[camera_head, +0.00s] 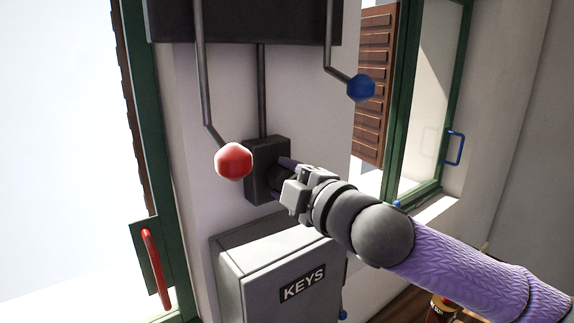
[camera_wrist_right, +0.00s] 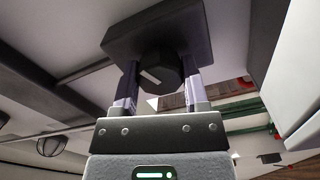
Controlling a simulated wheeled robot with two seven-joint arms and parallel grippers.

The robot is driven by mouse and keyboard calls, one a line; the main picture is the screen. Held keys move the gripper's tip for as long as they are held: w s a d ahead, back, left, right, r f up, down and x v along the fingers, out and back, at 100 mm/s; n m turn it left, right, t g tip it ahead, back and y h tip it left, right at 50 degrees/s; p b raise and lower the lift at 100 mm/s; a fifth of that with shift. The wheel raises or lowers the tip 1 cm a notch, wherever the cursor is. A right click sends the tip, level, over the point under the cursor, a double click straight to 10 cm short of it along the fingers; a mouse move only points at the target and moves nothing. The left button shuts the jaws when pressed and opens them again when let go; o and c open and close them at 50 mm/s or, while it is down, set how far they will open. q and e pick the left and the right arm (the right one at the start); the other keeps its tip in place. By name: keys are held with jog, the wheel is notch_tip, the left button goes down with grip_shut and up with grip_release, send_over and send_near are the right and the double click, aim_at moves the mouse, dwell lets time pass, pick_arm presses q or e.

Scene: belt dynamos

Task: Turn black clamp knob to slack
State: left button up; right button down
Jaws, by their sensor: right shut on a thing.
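The black clamp knob (camera_wrist_right: 160,72) is round and dark with a pale line across its face. It sits on a dark box (camera_head: 262,150) on the white wall, and the box also shows in the wrist view (camera_wrist_right: 155,25). My right gripper (camera_head: 284,172) reaches the box from the right. In the wrist view its two fingers (camera_wrist_right: 158,85) stand on either side of the knob, shut on it. In the head view the knob is mostly hidden behind the fingers. My left gripper is not in view.
A red ball-ended lever (camera_head: 233,160) hangs just left of the box, close to my gripper. A blue ball-ended lever (camera_head: 361,88) hangs up right. A grey KEYS cabinet (camera_head: 270,285) is below. Green-framed windows with a red handle (camera_head: 155,268) and a blue handle (camera_head: 455,148) flank the wall.

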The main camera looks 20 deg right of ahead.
jog(key=n+p, duration=0.1)
jog(key=n, duration=0.1)
jog(key=shift+r+n+p, duration=0.15)
jog(key=shift+n+p, duration=0.25)
jog(key=n+p, duration=0.1)
jog(key=n, duration=0.1)
jog(key=shift+n, duration=0.4)
jog(key=n, duration=0.3)
jog(key=shift+f+n, duration=0.15)
jog(key=shift+n, duration=0.95)
jog(key=shift+f+n, duration=0.1)
jog(key=shift+n, duration=1.3)
jog(key=shift+c, duration=0.5)
grip_release()
